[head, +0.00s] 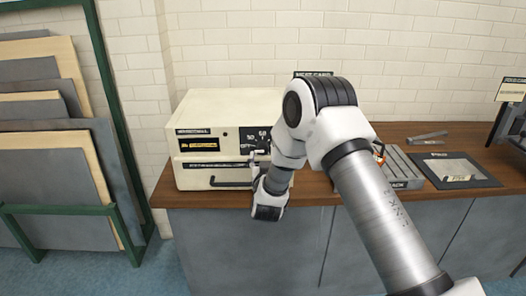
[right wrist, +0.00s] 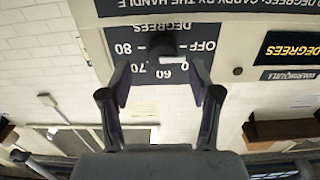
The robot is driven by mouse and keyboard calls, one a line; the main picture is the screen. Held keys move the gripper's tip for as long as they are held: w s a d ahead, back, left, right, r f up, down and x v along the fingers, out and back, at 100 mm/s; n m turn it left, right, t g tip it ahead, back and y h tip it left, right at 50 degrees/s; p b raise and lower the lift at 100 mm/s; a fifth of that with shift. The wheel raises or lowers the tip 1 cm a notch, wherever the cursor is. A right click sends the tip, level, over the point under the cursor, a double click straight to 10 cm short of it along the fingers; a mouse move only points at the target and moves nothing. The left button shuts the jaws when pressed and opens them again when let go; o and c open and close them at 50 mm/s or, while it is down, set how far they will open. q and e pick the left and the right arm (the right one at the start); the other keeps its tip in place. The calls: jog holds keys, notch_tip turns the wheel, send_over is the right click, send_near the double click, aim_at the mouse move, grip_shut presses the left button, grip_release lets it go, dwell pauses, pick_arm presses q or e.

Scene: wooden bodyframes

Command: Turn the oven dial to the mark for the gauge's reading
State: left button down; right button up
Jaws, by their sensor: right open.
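The oven (head: 222,108) is a cream box on the wooden counter. Its dark dial panel (head: 247,134) is partly hidden by my right arm in the head view. In the right wrist view, upside down, the dial panel (right wrist: 148,77) shows OFF, 80, 70, 60 and a partly covered mark. The dark dial (right wrist: 163,44) has a pale part on it; its exact pointing is unclear. My right gripper (right wrist: 161,80) is open, its fingers on either side below the dial; contact cannot be told. A black strip with yellow DEGREES lettering (right wrist: 289,47) is beside the panel; no reading is legible.
The oven has a dark handle (head: 230,184) low on its front. On the counter (head: 432,200) to the right are a grey slotted block (head: 400,168) and a dark mat (head: 482,178). A green rack of boards (head: 50,166) stands at left.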

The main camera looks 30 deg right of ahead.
aim_at(263, 152)
jog(key=x, duration=0.4)
jog(key=shift+w+a+p, duration=0.1)
jog(key=shift+w+p, duration=0.2)
jog(key=shift+w, duration=0.2)
jog(key=c, duration=1.1)
jog(key=shift+c, duration=0.2)
jog(key=shift+f, duration=0.1)
